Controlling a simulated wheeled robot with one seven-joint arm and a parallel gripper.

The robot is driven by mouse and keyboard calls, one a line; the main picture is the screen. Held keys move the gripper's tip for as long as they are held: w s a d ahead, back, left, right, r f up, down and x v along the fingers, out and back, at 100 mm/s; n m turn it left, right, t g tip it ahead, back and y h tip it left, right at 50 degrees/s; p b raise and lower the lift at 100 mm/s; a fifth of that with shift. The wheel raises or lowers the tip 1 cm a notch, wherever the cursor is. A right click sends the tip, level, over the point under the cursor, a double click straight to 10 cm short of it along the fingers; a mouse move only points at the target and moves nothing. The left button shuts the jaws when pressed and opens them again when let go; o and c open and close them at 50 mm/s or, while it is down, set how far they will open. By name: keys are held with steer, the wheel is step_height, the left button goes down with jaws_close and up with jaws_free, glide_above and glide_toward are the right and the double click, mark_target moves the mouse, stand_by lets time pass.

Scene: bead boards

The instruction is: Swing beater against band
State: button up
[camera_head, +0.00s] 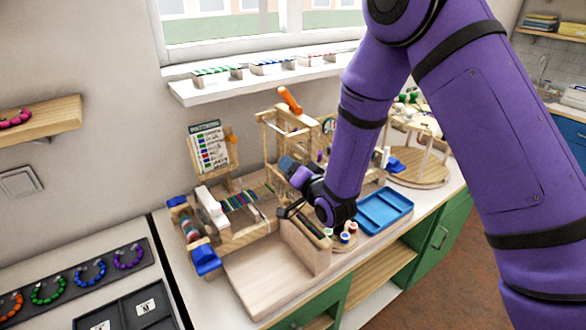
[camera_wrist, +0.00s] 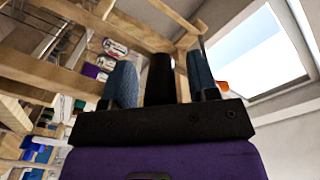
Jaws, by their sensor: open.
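A wooden loom (camera_head: 262,238) stands on the counter, with a band of coloured threads (camera_head: 238,200) at its left part. A tall wooden frame (camera_head: 268,118) rises behind it, with an orange handle (camera_head: 290,100) at its top; this looks like the beater, but I cannot be sure. My gripper (camera_head: 285,163) is in front of this frame, pointing up and left. Wooden bars (camera_wrist: 130,35) pass close beyond the fingers, and a bit of orange (camera_wrist: 222,86) shows beside the right finger.
A blue tray (camera_head: 384,210) and small spools (camera_head: 348,232) lie right of the loom. A pattern card (camera_head: 208,148) stands behind it. A round wooden stand (camera_head: 420,172) is farther right. Bead bracelets (camera_head: 90,272) lie at the left. The windowsill (camera_head: 260,82) is above.

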jaws_close()
steer(key=shift+s+a+r+m, duration=0.1)
steer(key=shift+s+a+m, duration=0.25)
steer(key=shift+m, duration=0.4)
steer(key=shift+s+a+r+m, duration=0.1)
steer(key=shift+s+a+m, duration=0.1)
steer(key=shift+a+m, duration=0.4)
steer(key=shift+s+a+r+m, duration=0.1)
steer(key=shift+s+a+m, duration=0.2)
steer(key=shift+m, duration=0.55)
